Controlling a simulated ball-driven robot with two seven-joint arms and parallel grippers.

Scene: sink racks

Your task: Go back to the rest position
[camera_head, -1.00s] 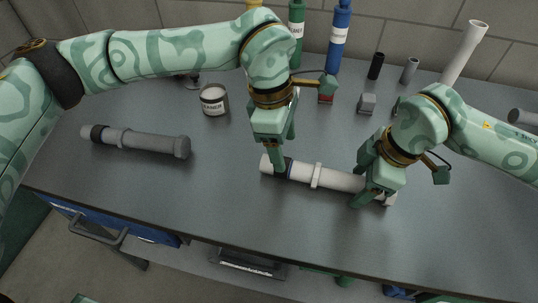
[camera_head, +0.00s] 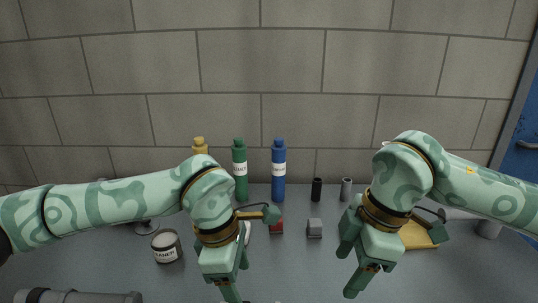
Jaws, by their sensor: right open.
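My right gripper (camera_head: 352,266) is over the right part of the counter with its two fingers apart and nothing between them. My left gripper (camera_head: 238,275) hangs over the middle of the counter near the lower edge of the view. Its fingers point down, and I cannot tell how far they are spread. No held object shows in it. The white pipe from the earlier frame is not clearly visible now.
A dark grey pipe (camera_head: 75,297) lies at the lower left. A labelled jar (camera_head: 167,247) stands left of my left gripper. Green (camera_head: 240,172) and blue (camera_head: 278,172) bottles stand near the brick wall (camera_head: 300,90). A small grey block (camera_head: 314,228) sits between the arms.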

